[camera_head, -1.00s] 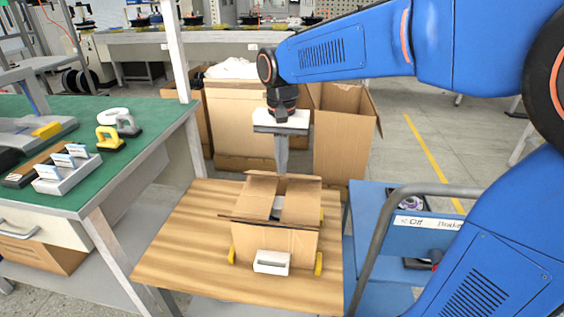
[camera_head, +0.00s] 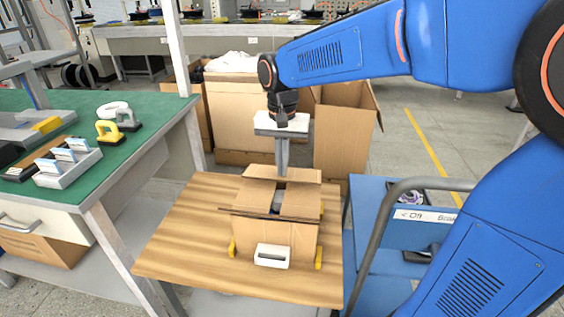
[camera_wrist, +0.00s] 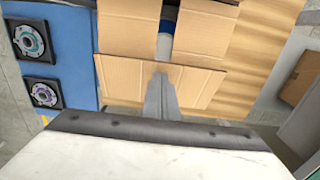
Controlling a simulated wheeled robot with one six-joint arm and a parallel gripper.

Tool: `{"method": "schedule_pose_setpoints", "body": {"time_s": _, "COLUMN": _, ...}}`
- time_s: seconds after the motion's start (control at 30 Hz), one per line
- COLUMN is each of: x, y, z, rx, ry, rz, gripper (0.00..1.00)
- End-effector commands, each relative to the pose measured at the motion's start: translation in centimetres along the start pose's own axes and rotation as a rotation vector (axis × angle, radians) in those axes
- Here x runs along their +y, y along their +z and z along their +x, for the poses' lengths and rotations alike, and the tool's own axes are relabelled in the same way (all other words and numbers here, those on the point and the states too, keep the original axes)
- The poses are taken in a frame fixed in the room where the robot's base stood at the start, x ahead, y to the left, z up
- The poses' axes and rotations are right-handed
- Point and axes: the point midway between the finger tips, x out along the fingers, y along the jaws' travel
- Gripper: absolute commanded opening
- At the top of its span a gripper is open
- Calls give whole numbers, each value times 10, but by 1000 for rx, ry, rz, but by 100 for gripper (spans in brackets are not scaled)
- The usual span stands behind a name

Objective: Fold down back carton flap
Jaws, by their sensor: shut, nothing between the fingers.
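The open-topped cardboard carton (camera_head: 275,236) sits on the wooden tabletop. Its back flap (camera_head: 255,172) slopes inward over the back ends of the two side flaps; it also shows in the wrist view (camera_wrist: 125,80). The left side flap (camera_head: 252,195) and right side flap (camera_head: 303,203) lie folded inward with a gap between them. A front flap edge (camera_head: 262,216) runs along the carton's front. My gripper (camera_head: 282,177) points down, shut and empty, its tip over the outer face of the back flap. In the wrist view the fingers (camera_wrist: 160,78) overlap the flap; contact looks likely.
A white block (camera_head: 272,256) and yellow brackets (camera_head: 232,249) sit at the carton's front. A blue cart (camera_head: 385,235) with a grey rail stands right, a green bench (camera_head: 150,115) left. Large cartons (camera_head: 345,135) stand behind. Bare tabletop (camera_head: 185,240) lies left.

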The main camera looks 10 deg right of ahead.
Motion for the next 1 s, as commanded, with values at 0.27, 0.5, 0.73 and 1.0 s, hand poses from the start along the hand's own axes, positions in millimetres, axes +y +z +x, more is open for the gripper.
{"method": "schedule_pose_setpoints", "body": {"time_s": 0.27, "x": 0, "y": 0, "z": 9, "rx": 1, "ry": 0, "rz": 0, "gripper": 0}}
{"method": "schedule_pose_setpoints", "body": {"time_s": 0.5, "x": 0, "y": 0, "z": 17, "rx": 0, "ry": 0, "rz": 0, "gripper": 0}}
{"method": "schedule_pose_setpoints", "body": {"time_s": 0.73, "x": 0, "y": 0, "z": 22, "rx": 1, "ry": -1, "rz": 0, "gripper": 0}}
{"method": "schedule_pose_setpoints", "body": {"time_s": 1.0, "x": 0, "y": 0, "z": 20, "rx": 1, "ry": -1, "rz": 0, "gripper": 0}}
